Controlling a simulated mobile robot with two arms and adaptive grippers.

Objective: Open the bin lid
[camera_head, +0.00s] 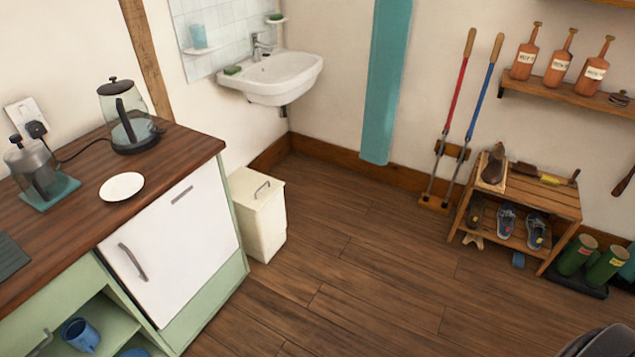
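The bin (262,222) is a cream, box-shaped bin on the wooden floor, between the counter's end and the wall under the sink. Its lid (256,187) lies flat and closed on top, with a small metal handle (262,188). The bin's left side is partly hidden by the counter. Neither of my grippers shows in the head view. A dark rounded shape at the lower right corner is cut off, and I cannot tell what it is.
A green counter (158,160) with a wooden top and white door stands left of the bin. A white sink (272,77) hangs on the wall above and behind it. A shoe rack (520,205) stands at the right. The floor (350,265) before the bin is clear.

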